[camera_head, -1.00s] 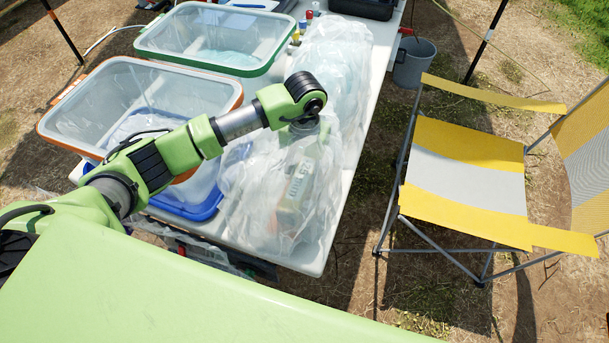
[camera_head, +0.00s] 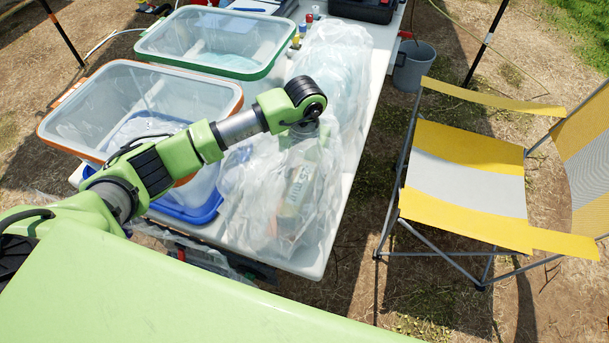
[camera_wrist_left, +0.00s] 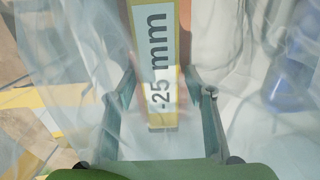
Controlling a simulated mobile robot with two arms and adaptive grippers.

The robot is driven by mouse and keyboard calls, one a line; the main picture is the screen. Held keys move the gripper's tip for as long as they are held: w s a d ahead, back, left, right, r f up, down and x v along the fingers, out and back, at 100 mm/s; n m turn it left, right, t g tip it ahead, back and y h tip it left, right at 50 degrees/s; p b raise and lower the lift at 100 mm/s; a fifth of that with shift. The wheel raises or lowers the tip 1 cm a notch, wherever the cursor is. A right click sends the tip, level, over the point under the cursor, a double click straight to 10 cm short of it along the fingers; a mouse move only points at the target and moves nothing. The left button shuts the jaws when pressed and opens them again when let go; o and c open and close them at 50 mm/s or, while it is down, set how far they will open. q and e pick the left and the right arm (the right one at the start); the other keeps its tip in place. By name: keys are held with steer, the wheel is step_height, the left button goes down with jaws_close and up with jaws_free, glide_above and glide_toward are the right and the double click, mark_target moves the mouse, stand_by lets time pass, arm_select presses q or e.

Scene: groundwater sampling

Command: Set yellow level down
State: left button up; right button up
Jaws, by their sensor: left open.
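The yellow level, a bar with yellow edges and a pale face reading "-25 mm" (camera_wrist_left: 163,50), lies between the fingers of my left gripper (camera_wrist_left: 163,95) in the left wrist view. The fingers are open, one on each side of it. In the head view my left arm reaches down at the table's near right part. The gripper there is blurred behind clear plastic bags (camera_head: 250,205). A pale, labelled shape, likely the level (camera_head: 298,187), shows dimly through the plastic. I cannot tell how it rests. My right gripper is not in view.
The white table (camera_head: 318,262) holds an orange-rimmed clear bin (camera_head: 105,68), a green-rimmed bin (camera_head: 215,68) and a blue tray (camera_head: 200,213). A grey bucket (camera_head: 413,68) and a yellow-grey folding chair (camera_head: 470,175) stand to the right. Free ground lies between table and chair.

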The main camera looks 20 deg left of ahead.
mark_target(304, 175)
arm_select(q)
step_height(304, 175, up, 12)
steer(key=b, duration=0.2)
steer(key=shift+f, duration=0.2)
stand_by(0.4)
